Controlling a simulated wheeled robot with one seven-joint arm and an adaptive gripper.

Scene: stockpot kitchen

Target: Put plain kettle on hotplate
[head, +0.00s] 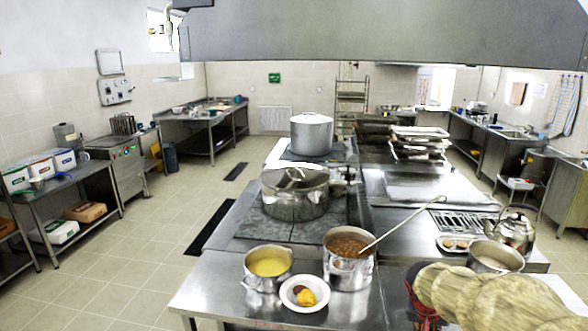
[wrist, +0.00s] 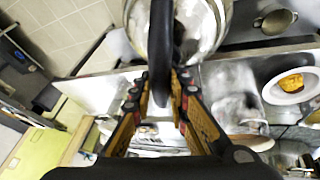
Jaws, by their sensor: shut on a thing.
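A shiny metal kettle (wrist: 205,35) with a black arched handle (wrist: 160,55) is in the upper middle of the wrist view. My gripper (wrist: 162,88) is shut on this handle. In the head view a shiny kettle (head: 514,234) with a dark handle shows at the right end of the counter. My gripper is not clearly seen there, and I cannot tell whether this is the held kettle. Grey hotplate squares (head: 255,225) run along the middle cooking block. A large pot (head: 295,200) stands on the near ones and a lidded stockpot (head: 312,135) on the far ones.
A pot of yellow food (head: 268,268), a pot of brown stew with a ladle (head: 349,262) and a plate (head: 303,305) crowd the near counter. An open pot (head: 496,257) stands near the kettle. Beige rounded shapes (head: 500,297) fill the lower right. Tiled floor lies left.

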